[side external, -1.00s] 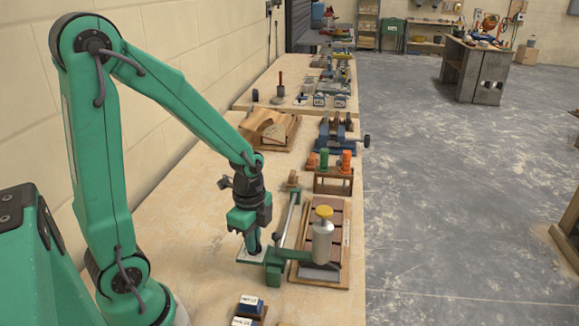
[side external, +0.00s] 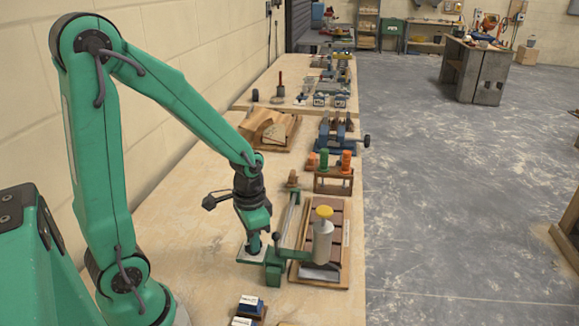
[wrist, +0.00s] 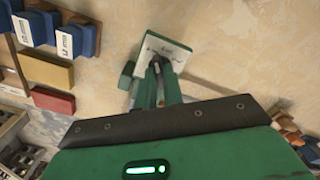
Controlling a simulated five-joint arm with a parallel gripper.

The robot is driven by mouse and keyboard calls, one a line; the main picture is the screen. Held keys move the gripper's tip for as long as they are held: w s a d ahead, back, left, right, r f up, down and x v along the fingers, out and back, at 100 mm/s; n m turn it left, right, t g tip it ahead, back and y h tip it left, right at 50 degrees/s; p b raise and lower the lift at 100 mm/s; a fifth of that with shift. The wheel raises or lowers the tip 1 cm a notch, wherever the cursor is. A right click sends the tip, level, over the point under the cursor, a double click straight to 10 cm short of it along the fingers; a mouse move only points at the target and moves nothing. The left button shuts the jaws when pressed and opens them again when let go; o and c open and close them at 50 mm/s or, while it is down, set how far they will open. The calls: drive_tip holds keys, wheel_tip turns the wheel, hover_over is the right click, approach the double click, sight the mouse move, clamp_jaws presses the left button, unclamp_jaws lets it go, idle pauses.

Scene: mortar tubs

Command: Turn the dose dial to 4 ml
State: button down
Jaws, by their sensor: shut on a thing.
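The dose dial's pale plate (side external: 242,254) lies on the bench at the left end of a green dosing fixture (side external: 275,268). In the wrist view the plate (wrist: 176,50) shows dark scale marks, too small to read. My gripper (side external: 253,248) points down over the plate. In the wrist view my gripper's fingertips (wrist: 157,70) are close together at the dial's middle, shut on the dial knob. The knob is mostly hidden by the fingers, so I cannot tell its setting. A grey cylinder with a yellow cap (side external: 324,212) stands on the fixture's right.
A brown-edged board (side external: 335,274) lies under the cylinder. Blue blocks with white labels (side external: 249,304) are at the near edge; one also shows in the wrist view (wrist: 72,38). A rack of orange and green tools (side external: 333,180) stands behind. The bench left of the plate is clear.

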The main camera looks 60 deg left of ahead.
drive_tip(key=shift+n, duration=1)
drive_tip(key=c, duration=1.5)
unclamp_jaws()
drive_tip(key=shift+r, duration=0.1)
drive_tip(key=shift+r, duration=3.85)
